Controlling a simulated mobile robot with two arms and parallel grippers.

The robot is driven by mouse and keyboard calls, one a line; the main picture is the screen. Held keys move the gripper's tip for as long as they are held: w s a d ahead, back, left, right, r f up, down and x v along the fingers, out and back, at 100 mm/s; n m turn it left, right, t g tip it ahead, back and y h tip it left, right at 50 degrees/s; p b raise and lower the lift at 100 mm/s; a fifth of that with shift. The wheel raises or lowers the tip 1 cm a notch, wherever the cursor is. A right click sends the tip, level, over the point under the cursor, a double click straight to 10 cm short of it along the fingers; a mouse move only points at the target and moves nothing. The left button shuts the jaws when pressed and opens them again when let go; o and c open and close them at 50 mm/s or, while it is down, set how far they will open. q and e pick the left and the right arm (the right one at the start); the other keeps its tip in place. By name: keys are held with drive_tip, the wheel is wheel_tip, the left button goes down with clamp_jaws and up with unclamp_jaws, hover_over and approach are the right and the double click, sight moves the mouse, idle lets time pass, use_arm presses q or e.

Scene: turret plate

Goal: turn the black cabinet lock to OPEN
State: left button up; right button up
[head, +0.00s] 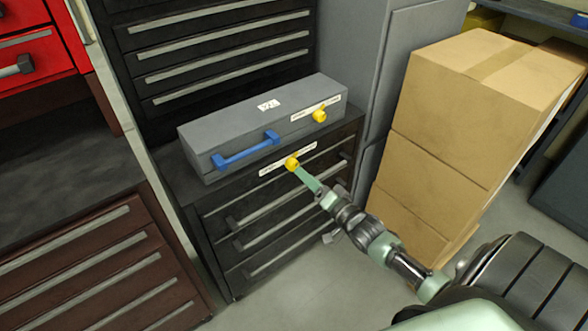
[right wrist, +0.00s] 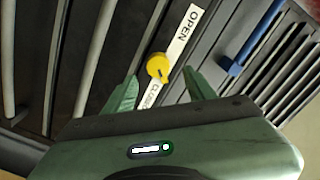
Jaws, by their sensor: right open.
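The black cabinet (head: 270,215) has a yellow lock knob (head: 292,163) on a white label strip (head: 272,170) at its top edge. In the right wrist view the yellow knob (right wrist: 157,66) sits on the strip, with OPEN at its upper right end and CLOSED, partly hidden, at its lower left. A small dark mark shows on the knob's lower side, towards CLOSED. My right gripper (head: 302,174) is at the knob; in the wrist view its open fingers (right wrist: 160,90) stand either side, apart from it. My left gripper is not in view.
A grey box (head: 240,125) with a blue handle (head: 246,151) and its own yellow knob (head: 319,115) lies on the black cabinet. Stacked cardboard boxes (head: 430,175) stand to the right, close to my right arm. A brown drawer cabinet (head: 85,255) stands at left.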

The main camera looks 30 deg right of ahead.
sight(295, 166)
drive_tip(key=w, duration=0.4)
drive_tip(key=shift+w+f, duration=0.1)
drive_tip(key=shift+w+a, duration=0.1)
drive_tip(key=shift+w, duration=0.35)
clamp_jaws()
